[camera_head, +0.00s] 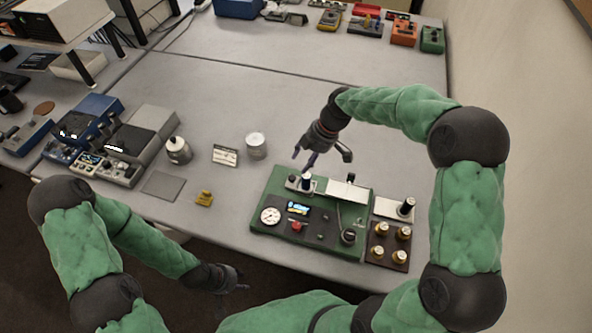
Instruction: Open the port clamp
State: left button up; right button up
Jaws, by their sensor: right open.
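A green panel (262,210) sits near the table's front edge. It carries a gauge (270,215), a small blue display (298,208) and a red button (296,226). At its back left is a small metal fitting (294,185) with a dark upright post and a pale top, which may be the port clamp; its state is too small to tell. My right gripper (304,160) is open and empty, pointing down just above this fitting. My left gripper (238,281) is low in front of the table's front edge, with its fingers too small to judge.
A silver cylinder (256,146), a white labelled block (225,155) and a metal pot (178,150) stand left of the panel. A yellow part (204,198) lies nearer the edge. A brown block with brass knobs (389,245) adjoins the panel's right.

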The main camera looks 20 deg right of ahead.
aim_at(293, 177)
jog(key=x, duration=0.8)
jog(key=shift+f, duration=0.3)
grip_shut()
